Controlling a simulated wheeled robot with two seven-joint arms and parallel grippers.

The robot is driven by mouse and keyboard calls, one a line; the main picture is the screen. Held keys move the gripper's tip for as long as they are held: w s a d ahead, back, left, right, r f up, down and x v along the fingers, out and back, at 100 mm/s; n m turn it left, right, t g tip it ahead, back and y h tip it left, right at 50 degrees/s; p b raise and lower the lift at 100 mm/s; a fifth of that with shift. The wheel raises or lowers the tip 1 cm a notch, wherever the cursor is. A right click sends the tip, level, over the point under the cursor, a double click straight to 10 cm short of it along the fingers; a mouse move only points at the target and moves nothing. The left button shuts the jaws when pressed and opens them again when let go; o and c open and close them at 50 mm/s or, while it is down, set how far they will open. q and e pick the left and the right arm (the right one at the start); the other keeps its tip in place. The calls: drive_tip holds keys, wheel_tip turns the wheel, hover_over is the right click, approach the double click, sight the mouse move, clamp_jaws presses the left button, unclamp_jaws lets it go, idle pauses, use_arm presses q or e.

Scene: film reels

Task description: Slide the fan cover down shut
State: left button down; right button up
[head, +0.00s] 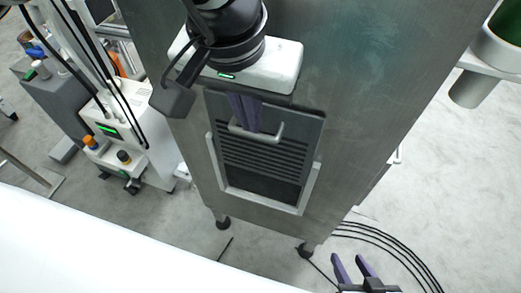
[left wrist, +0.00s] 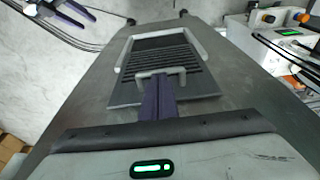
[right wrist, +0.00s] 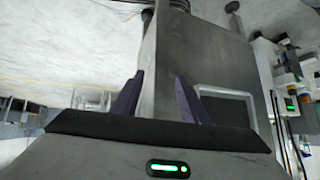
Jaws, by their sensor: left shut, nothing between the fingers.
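The fan cover (head: 307,122) is a dark slatted plate on the front of a grey metal cabinet, with a pale bar handle (head: 276,137) near its top. Its upper part sticks up above the light U-shaped rails (head: 310,188); a dark strip (head: 262,190) shows below the slats. The left wrist view also shows the cover (left wrist: 124,92) and handle (left wrist: 183,73). My left gripper (head: 249,128) is shut and empty, its tips at the handle's loop; I cannot tell whether they touch it. My right gripper (head: 355,262) is open and empty, low beside the cabinet.
The grey cabinet (head: 360,85) stands on feet on a pale floor. Black cables (head: 385,238) lie on the floor at its right. A white machine with a green display (head: 108,129) stands at the left. A green-lined cup-like container (head: 500,40) is at the upper right.

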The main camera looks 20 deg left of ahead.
use_arm(q)
drive_tip(key=shift+f, duration=0.55)
